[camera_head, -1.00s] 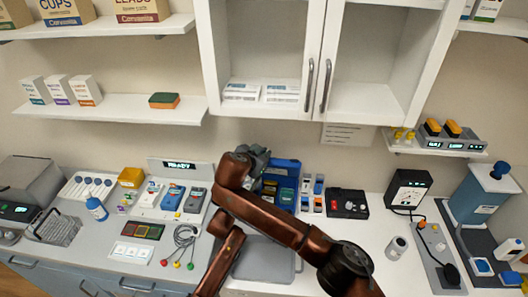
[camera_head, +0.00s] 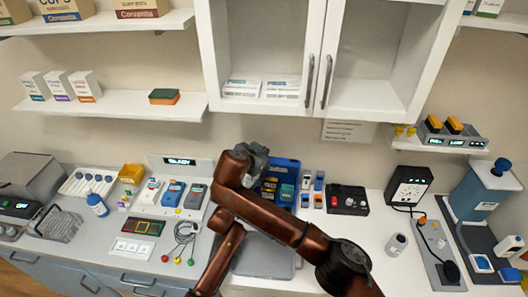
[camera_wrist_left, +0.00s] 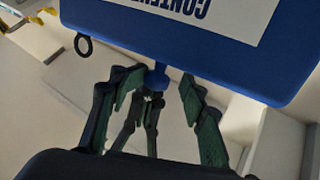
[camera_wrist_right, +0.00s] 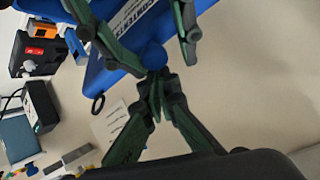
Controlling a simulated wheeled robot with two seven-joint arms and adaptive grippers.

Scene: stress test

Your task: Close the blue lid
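The blue lid stands raised at the back of the blue box (camera_head: 283,165) on the counter. In the left wrist view the lid (camera_wrist_left: 215,55) fills the top, with a white label and a small blue knob (camera_wrist_left: 156,76). My left gripper (camera_wrist_left: 152,98) is open, its fingers apart on either side of the knob. The lid (camera_wrist_right: 120,52) and knob (camera_wrist_right: 153,57) also show in the right wrist view. In the head view my right gripper (camera_head: 256,152) partly covers the box.
Small devices (camera_head: 172,194) stand left of the box and a black device (camera_head: 347,200) stands right of it. A grey tray (camera_head: 265,258) lies in front, partly behind my arms. White cabinet doors (camera_head: 325,60) hang above.

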